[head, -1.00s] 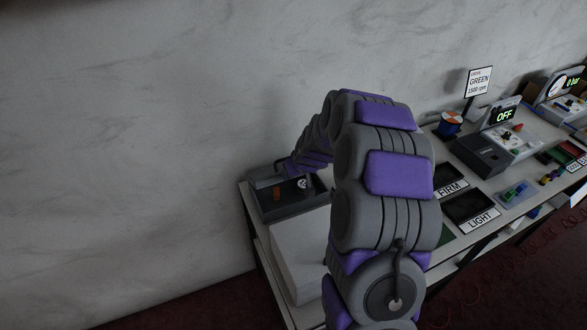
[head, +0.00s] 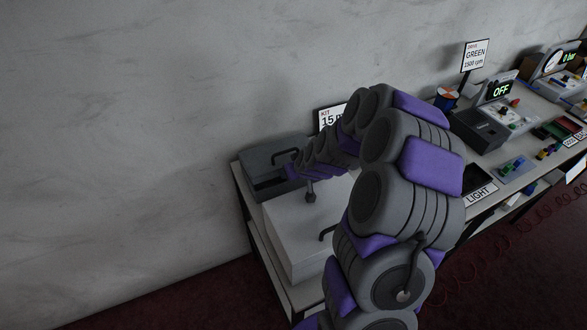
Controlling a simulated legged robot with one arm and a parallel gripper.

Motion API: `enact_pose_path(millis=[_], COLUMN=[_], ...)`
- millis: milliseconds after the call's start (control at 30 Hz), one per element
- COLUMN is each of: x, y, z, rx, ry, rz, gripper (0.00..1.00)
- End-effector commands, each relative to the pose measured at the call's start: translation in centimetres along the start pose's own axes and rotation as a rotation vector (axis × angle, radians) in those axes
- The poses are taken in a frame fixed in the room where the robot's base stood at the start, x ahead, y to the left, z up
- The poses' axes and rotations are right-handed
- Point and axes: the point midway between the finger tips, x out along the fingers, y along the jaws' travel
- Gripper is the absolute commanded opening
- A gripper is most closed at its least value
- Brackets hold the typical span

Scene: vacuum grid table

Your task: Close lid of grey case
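The grey case (head: 252,180) stands at the left end of the table, by the wall. Its lid (head: 262,155), with a dark handle (head: 286,155), is tilted over the case. A dark gap shows below the lid at the front, so it does not look fully shut. The contents are mostly hidden. My arm reaches in from the lower right, and its far purple end is at the right side of the case. My gripper's fingers cannot be made out there, and I cannot tell whether they touch the lid.
A white box (head: 285,235) with dark fittings on top stands in front of the case. A "KIT 15" sign (head: 328,116) stands behind, partly hidden by my arm. Trays, a LIGHT label (head: 480,194) and an OFF display (head: 501,91) lie to the right.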

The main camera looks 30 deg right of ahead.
Motion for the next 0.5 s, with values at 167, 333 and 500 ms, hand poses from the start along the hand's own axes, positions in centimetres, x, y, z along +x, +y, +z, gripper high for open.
enact_pose_path(millis=[167, 333, 500], x=[0.04, 0.04, 0.05], y=[-0.06, -0.05, -0.03], z=[0.26, 0.26, 0.17], rx=[0.001, 0.002, 0.001], ry=[-0.006, -0.006, -0.005], rz=[-0.003, -0.003, -0.002], gripper=[0.09, 0.65, 0.82])
